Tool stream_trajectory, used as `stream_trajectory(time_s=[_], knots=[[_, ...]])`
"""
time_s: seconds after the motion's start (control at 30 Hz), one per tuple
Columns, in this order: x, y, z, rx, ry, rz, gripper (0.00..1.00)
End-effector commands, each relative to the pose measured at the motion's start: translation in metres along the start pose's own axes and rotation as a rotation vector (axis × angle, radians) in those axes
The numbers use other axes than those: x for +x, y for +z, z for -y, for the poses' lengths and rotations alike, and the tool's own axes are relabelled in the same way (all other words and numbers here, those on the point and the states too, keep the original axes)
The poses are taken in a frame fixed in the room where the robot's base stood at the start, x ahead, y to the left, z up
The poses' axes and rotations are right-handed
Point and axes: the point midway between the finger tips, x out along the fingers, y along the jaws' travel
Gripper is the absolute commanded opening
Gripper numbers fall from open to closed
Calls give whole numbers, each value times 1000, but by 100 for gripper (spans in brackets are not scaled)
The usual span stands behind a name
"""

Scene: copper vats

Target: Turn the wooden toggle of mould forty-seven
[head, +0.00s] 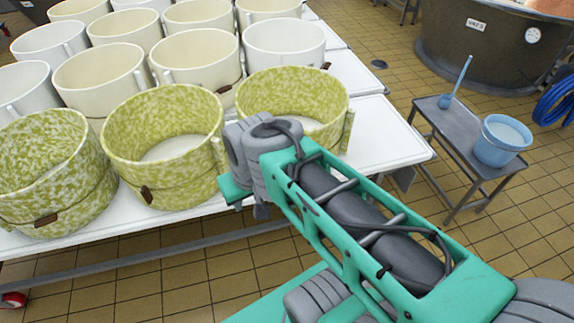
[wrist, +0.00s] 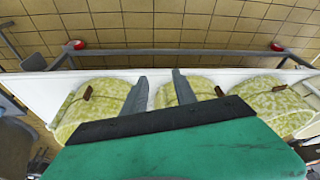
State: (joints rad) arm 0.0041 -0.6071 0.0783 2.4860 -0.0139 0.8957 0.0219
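Three green-speckled moulds stand in the front row on a white table: a left one (head: 50,180), a middle one (head: 165,150) and a right one (head: 290,100). Small brown wooden toggles show on the left mould (head: 45,220) and the middle mould (head: 147,195). No number is legible, so I cannot tell which is mould forty-seven. In the wrist view, my gripper (wrist: 160,76) has its two fingers apart and nothing between them, over the middle of three speckled moulds. Toggles (wrist: 87,93) (wrist: 219,91) (wrist: 280,88) show there. The head view mostly hides the fingers behind my arm.
Several cream and white moulds (head: 195,55) stand close behind the speckled ones. The table's edge (head: 400,160) runs along the right. A grey side table (head: 440,120) holds a blue bucket (head: 500,140) and blue ladle (head: 456,82). A large vat (head: 490,45) stands behind. Tiled floor is open between them.

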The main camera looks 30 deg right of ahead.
Motion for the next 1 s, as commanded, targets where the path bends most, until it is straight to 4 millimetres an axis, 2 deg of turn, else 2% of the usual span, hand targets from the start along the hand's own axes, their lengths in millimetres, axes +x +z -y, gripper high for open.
stream_trajectory(time_s=[0.07,0.13,0.27,0.3,0.37,0.43,0.47,0.5,0.6,0.7,0.77,0.8,0.87,1.0], knots=[[33,-4,-9,107,-16,-16,34],[74,-15,-20,287,-57,-56,34],[170,-48,-56,812,-237,-159,34],[197,-58,-72,1001,-320,-189,34],[230,-70,-102,1289,-464,-230,34],[262,-78,-144,1627,-669,-268,34],[273,-79,-164,1770,-771,-280,34],[283,-78,-194,1949,-917,-294,34],[294,-60,-264,2307,-1310,-298,34],[289,-35,-318,2501,-1660,-276,34],[284,-24,-337,2553,-1808,-256,34],[280,-20,-345,-2492,1818,237,34],[276,-19,-351,-2440,1822,221,34],[280,-39,-353,-2434,1826,211,34]])
